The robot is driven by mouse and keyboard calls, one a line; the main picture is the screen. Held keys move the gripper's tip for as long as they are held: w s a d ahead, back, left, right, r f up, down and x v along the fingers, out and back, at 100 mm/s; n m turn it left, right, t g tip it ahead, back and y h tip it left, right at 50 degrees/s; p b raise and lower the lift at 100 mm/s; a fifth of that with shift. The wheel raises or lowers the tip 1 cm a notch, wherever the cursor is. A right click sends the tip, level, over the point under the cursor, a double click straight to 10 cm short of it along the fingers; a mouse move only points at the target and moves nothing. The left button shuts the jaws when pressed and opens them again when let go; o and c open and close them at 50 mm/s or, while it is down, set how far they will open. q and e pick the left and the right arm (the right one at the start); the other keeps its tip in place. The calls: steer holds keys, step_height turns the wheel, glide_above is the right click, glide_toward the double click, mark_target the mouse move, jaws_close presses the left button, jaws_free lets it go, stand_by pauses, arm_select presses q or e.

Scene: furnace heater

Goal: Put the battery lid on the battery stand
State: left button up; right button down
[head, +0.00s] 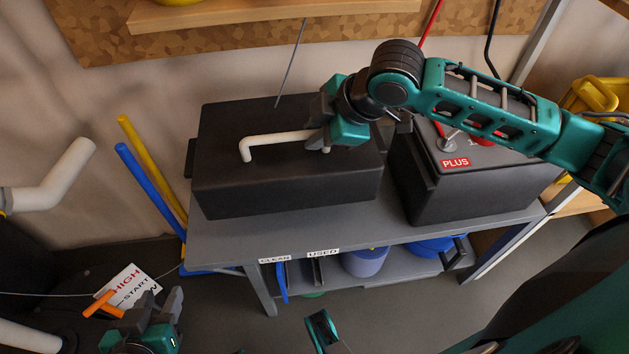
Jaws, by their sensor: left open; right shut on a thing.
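The battery lid, a large black box-like cover (285,190) with a white bar handle (270,139) on top, is over the left part of the grey battery stand (385,226). I cannot tell whether its bottom edge rests on the stand or hangs just above it. My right gripper (326,138) is shut on the right end of the handle. My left gripper (161,303) is open and empty, low at the bottom left, well away from the lid.
A dark battery with a red PLUS label (454,163) stands on the stand's right side. Blue (150,190) and yellow (150,165) poles lean at its left. Buckets (365,262) sit on the lower shelf.

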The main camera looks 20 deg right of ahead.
mark_target(318, 151)
step_height(318, 151, down, 5)
steer(key=shift+w+r+b, duration=0.1)
steer(key=shift+b, duration=0.55)
steer(key=shift+f, duration=0.65)
step_height(318, 151, down, 5)
steer(key=shift+r+b, duration=0.1)
steer(key=shift+b, duration=1.05)
steer(key=c, duration=1.4)
jaws_free()
steer(key=o, duration=0.4)
arm_select(q)
steer(key=shift+w+d+f, duration=0.1)
steer(key=shift+d+f, duration=0.2)
steer(key=shift+f, duration=0.35)
steer(key=shift+d+f, duration=0.3)
steer(key=shift+f, duration=0.3)
